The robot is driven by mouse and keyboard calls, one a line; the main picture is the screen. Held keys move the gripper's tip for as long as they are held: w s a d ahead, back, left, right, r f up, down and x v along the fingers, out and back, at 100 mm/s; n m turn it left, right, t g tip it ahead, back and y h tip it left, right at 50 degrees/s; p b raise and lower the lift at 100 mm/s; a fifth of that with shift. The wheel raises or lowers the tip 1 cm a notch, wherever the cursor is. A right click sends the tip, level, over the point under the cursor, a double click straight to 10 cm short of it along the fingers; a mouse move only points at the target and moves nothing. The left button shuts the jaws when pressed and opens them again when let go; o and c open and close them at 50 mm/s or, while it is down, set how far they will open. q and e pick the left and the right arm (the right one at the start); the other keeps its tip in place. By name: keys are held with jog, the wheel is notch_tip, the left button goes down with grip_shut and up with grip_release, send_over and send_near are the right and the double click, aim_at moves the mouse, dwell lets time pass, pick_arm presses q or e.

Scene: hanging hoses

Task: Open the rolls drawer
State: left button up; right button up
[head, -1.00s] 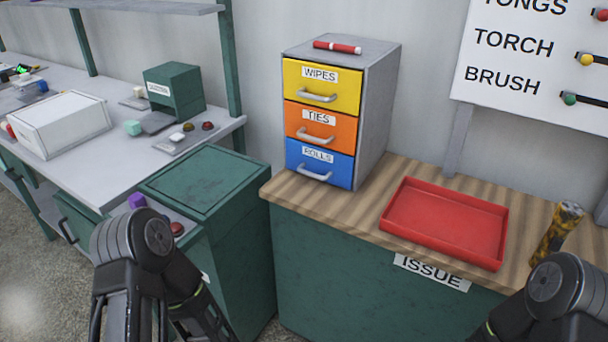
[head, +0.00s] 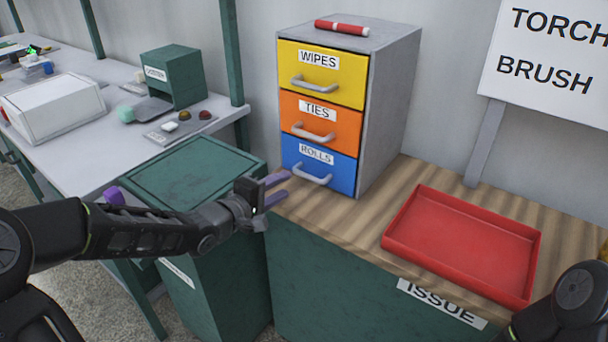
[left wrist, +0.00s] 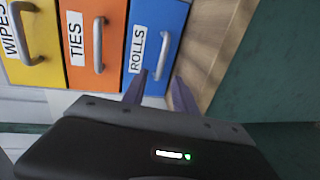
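The rolls drawer (head: 318,170) is the blue bottom drawer of a grey cabinet on the wooden counter. It is shut, with a pale bar handle (head: 312,179). My left gripper (head: 276,188) is just left of and in front of this drawer, apart from it. Its two purple fingers are spread and empty. In the left wrist view the blue drawer (left wrist: 154,22) and its handle (left wrist: 163,56) lie beyond the open fingers (left wrist: 158,88), with the handle roughly in line with the gap. My right arm shows at the lower right edge, but its gripper is out of view.
Above are the shut orange ties drawer (head: 320,122) and yellow wipes drawer (head: 321,74). A red marker (head: 341,28) lies on the cabinet. A red tray (head: 462,240) sits on the counter (head: 365,215) to the right. A green bin (head: 190,175) stands left.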

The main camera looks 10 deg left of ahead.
pick_arm(q)
jog(key=shift+w+d+f+b, duration=0.2)
jog(key=shift+w+f+b, duration=0.1)
jog(key=shift+w, duration=0.1)
jog(key=b+x, duration=0.1)
jog(key=x, duration=0.5)
jog(key=shift+w+d+b, duration=0.1)
jog(key=shift+w+b, duration=0.25)
jog(key=shift+w, duration=0.05)
grip_shut()
dwell(0.9)
